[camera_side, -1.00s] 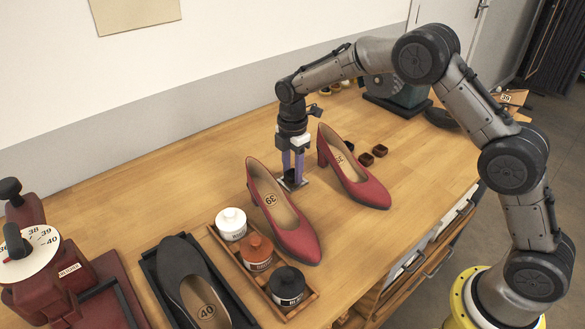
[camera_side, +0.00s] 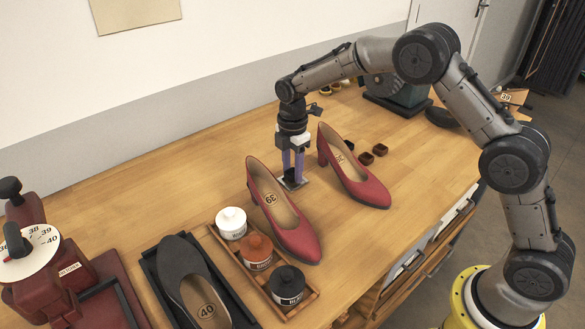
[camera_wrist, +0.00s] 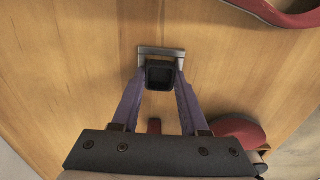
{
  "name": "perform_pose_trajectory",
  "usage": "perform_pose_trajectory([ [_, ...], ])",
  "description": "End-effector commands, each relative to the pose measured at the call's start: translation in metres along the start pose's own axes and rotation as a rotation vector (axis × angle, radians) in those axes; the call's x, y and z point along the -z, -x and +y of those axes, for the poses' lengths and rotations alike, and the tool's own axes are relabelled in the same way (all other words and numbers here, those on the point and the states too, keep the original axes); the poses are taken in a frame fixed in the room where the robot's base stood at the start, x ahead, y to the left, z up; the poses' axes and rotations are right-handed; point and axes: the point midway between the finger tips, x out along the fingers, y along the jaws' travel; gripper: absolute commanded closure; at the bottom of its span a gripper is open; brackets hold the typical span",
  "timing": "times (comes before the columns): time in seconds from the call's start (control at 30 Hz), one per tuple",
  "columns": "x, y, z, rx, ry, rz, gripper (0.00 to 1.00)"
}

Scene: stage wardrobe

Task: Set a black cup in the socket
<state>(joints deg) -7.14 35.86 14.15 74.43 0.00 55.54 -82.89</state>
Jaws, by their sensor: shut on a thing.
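My gripper (camera_side: 292,178) points down between the two red shoes, with its purple fingers low over a small metal socket plate (camera_side: 303,183). In the wrist view my gripper (camera_wrist: 160,82) is shut on a small square black cup (camera_wrist: 160,74), one fingertip on each side. The cup overlaps the grey socket plate (camera_wrist: 148,50), whose far rim and corners show around it. The socket's opening is hidden under the cup, and I cannot tell how deep the cup sits. The cup looks upright.
A red shoe (camera_side: 295,238) stands close left of my gripper and another (camera_side: 372,192) close right. A wooden tray (camera_side: 312,296) of jars is in front.

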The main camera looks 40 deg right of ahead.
Motion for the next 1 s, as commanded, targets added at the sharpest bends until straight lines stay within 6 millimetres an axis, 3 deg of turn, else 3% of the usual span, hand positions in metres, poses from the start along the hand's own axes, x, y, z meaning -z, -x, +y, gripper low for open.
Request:
perform_pose_trajectory([
  [0.9, 0.0000, -0.0083, 0.0000, 0.000, 0.000, 0.000, 1.00],
  [0.93, 0.0000, -0.0084, 0.0000, 0.000, 0.000, 0.000, 0.55],
  [1.0, 0.0000, -0.0083, 0.0000, 0.000, 0.000, 0.000, 0.42],
])
